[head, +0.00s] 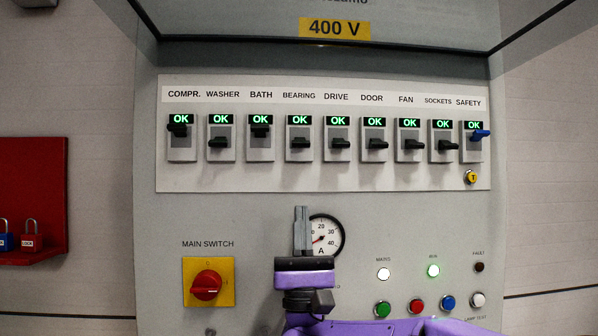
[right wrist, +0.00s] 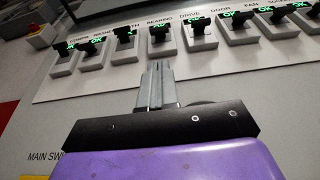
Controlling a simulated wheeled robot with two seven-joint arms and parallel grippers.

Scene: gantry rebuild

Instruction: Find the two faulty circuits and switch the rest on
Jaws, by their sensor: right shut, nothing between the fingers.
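A row of breakers on a white panel (head: 325,178) shows green OK displays on all. The black levers of COMPR. (head: 177,130) and BATH (head: 260,132) sit high. The levers of WASHER (head: 218,142), BEARING (head: 299,143), DRIVE (head: 340,144), DOOR (head: 376,144), FAN (head: 411,144) and SOCKETS (head: 446,145) sit low. SAFETY has a blue lever (head: 480,134), rather high. My right gripper (head: 301,209) is shut and empty, below BEARING and apart from the levers. Its fingers (right wrist: 158,70) point up toward the row in the right wrist view. My left gripper is not in view.
My right gripper partly covers an ammeter (head: 327,234). A red main switch (head: 206,285) is at lower left. The MAINS lamp (head: 384,273) and RUN lamp (head: 433,271) are lit; the FAULT lamp (head: 479,267) is dark. A red board (head: 45,190) with padlocks hangs left.

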